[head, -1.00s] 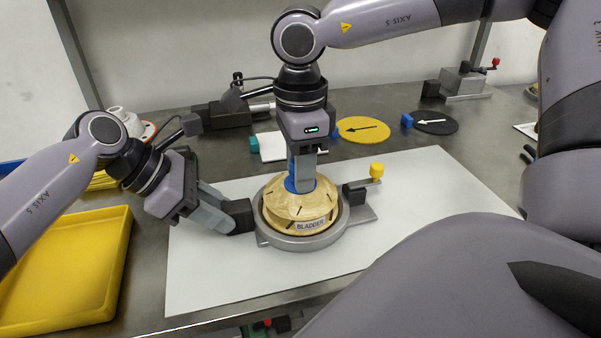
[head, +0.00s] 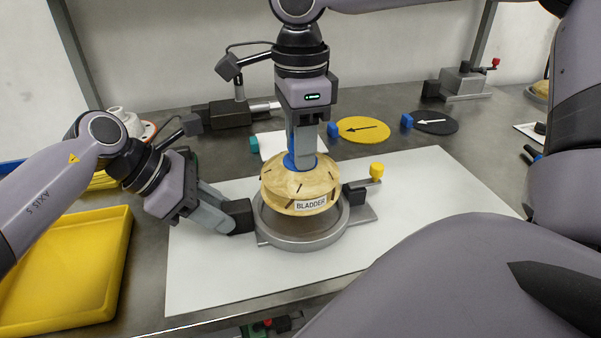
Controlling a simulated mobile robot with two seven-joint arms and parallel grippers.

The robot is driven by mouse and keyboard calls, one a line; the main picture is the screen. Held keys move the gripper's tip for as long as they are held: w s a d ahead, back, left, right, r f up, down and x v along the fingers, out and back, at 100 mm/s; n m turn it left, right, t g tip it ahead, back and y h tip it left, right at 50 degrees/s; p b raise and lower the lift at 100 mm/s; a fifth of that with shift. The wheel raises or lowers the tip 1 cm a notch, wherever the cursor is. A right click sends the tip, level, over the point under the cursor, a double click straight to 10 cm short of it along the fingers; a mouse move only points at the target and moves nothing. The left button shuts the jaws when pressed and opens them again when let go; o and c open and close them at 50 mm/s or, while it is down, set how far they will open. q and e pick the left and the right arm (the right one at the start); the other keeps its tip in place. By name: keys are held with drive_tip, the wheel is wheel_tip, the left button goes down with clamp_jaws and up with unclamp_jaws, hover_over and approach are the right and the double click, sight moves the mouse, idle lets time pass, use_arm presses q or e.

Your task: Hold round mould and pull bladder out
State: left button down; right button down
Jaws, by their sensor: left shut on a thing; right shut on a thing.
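The round mould (head: 300,241) is a grey metal ring on the white mat. My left gripper (head: 240,216) is shut on the black block at the mould's left side. The tan bladder (head: 301,186), with a "BLADDER" label and dark slots, is above the mould, with its lower edge showing over the ring's opening. My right gripper (head: 303,160) comes from above and is shut on the blue part (head: 293,162) at the bladder's top. The fingertips are partly hidden at the blue part. I cannot tell whether the bladder's far side still touches the mould.
A white mat (head: 215,280) lies under the mould. A yellow tray (head: 80,265) is at the left. A yellow disc (head: 363,130) and a black disc (head: 435,122) with arrows lie behind. A yellow knob (head: 376,170) stands on the mould's right bracket.

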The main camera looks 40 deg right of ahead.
use_arm(q)
drive_tip(key=c, duration=0.7)
unclamp_jaws()
drive_tip(key=v, duration=1.2)
